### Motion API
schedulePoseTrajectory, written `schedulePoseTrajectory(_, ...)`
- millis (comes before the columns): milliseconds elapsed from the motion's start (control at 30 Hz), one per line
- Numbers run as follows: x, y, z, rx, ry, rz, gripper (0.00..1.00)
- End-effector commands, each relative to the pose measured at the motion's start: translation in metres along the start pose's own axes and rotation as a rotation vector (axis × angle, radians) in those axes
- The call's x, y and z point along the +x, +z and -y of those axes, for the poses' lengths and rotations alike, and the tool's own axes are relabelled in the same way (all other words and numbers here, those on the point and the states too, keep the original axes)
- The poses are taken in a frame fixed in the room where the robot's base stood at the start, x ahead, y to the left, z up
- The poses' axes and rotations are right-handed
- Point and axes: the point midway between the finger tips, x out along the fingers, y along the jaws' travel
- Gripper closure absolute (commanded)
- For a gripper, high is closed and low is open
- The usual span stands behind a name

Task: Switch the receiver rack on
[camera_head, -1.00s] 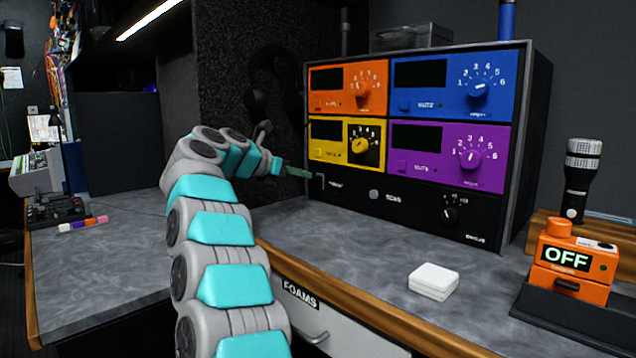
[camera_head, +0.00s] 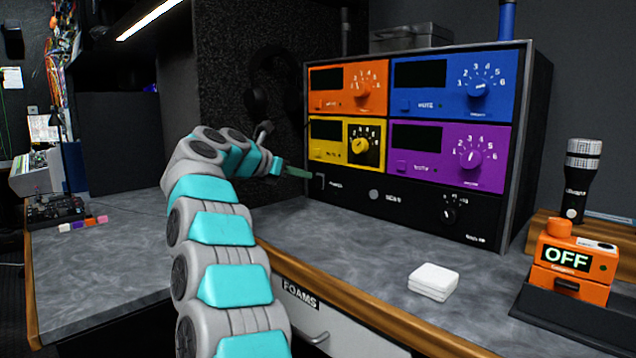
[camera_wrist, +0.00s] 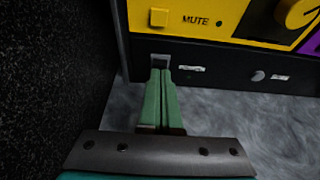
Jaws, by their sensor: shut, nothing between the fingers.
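The receiver rack (camera_head: 346,195) stands on the counter, with orange, blue, yellow and purple modules above a black bottom panel. All its displays are dark. A small switch (camera_wrist: 160,62) sits at the left end of the bottom panel. It also shows in the head view (camera_head: 319,181), beside a small label. My gripper (camera_wrist: 160,74) is shut and empty. Its green fingertips are at the lower edge of the switch in the wrist view; I cannot tell whether they touch it. In the head view my gripper (camera_head: 308,175) points at the panel's left end.
An orange box reading OFF (camera_head: 568,262) stands at the right, with a microphone (camera_head: 578,175) behind it. A white pad (camera_head: 434,281) lies on the counter (camera_head: 370,250). A dark textured wall (camera_wrist: 50,70) is close to my gripper's left.

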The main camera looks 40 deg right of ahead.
Motion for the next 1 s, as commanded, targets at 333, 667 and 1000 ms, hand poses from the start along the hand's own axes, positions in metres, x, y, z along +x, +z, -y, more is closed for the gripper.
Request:
schedulePoseTrajectory(333,0.005,0.0,0.0,0.0,0.0,-0.001,1.0)
schedulePoseTrajectory(667,0.009,0.0,0.0,-0.001,0.0,-0.001,1.0)
schedulePoseTrajectory(1000,0.014,0.0,0.0,-0.001,0.0,-0.001,1.0)
